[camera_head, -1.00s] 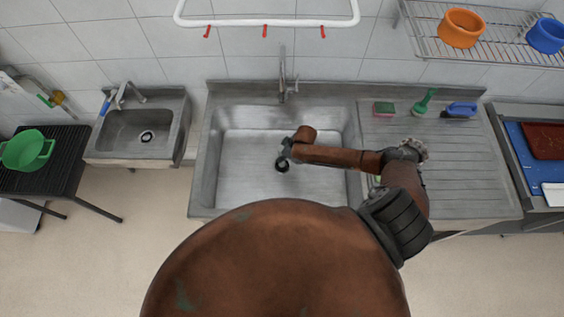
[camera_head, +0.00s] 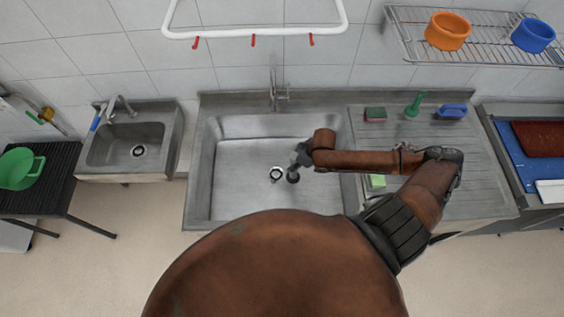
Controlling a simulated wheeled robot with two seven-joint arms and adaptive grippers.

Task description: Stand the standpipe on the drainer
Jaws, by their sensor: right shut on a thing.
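The standpipe (camera_head: 293,176) is a short dark piece seen nearly end-on from above, over the basin of the large sink (camera_head: 235,185). It shows just right of the round drain hole (camera_head: 276,174), apart from it in the picture. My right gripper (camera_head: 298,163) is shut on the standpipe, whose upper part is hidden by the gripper. How high it hangs above the basin floor I cannot tell. The ribbed steel drainer (camera_head: 480,178) lies to the right of the basin, partly hidden by my right arm. My left gripper is out of view.
On the drainer stand a green and red sponge (camera_head: 375,115), a green brush (camera_head: 414,106) and a blue-handled brush (camera_head: 452,111) at the back. A light green item (camera_head: 377,181) lies near its left edge. The drainer's middle looks clear beyond my arm.

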